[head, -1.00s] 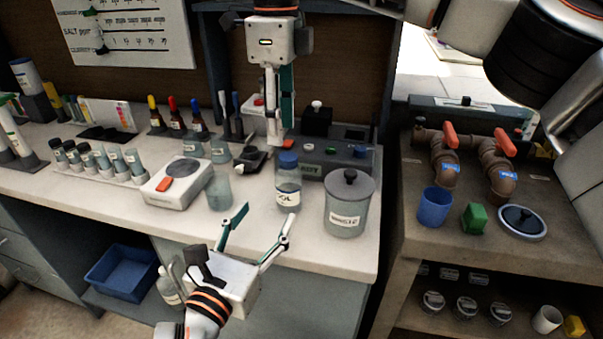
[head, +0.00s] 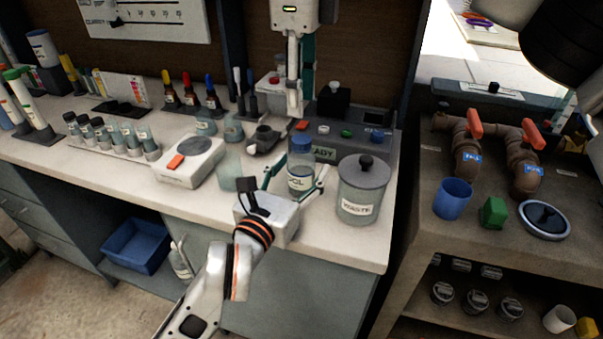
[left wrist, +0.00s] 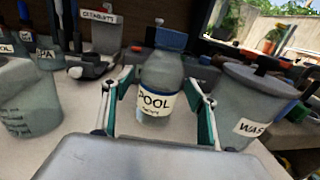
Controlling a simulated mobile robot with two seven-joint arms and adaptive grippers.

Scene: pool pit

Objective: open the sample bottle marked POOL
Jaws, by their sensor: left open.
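The sample bottle marked POOL (head: 300,181) stands upright on the white counter with its blue cap (head: 301,142) on. It also shows in the left wrist view (left wrist: 157,101), with its label facing my left gripper. My left gripper (head: 294,176) is open at the bottle's front, with one finger on each side of its body. In the left wrist view its fingers (left wrist: 158,82) flank the bottle; small gaps seem to show. My right gripper (head: 298,108) points down, its tips just above the cap in the picture. Its fingers are seen nearly edge-on, so their opening is unclear.
A lidded WASTE jar (head: 362,190) stands close to the bottle's right. A clear beaker (head: 229,172) is close to its left, by a white device (head: 191,162). A grey instrument (head: 345,138) is behind. Bare counter lies in front of the jar.

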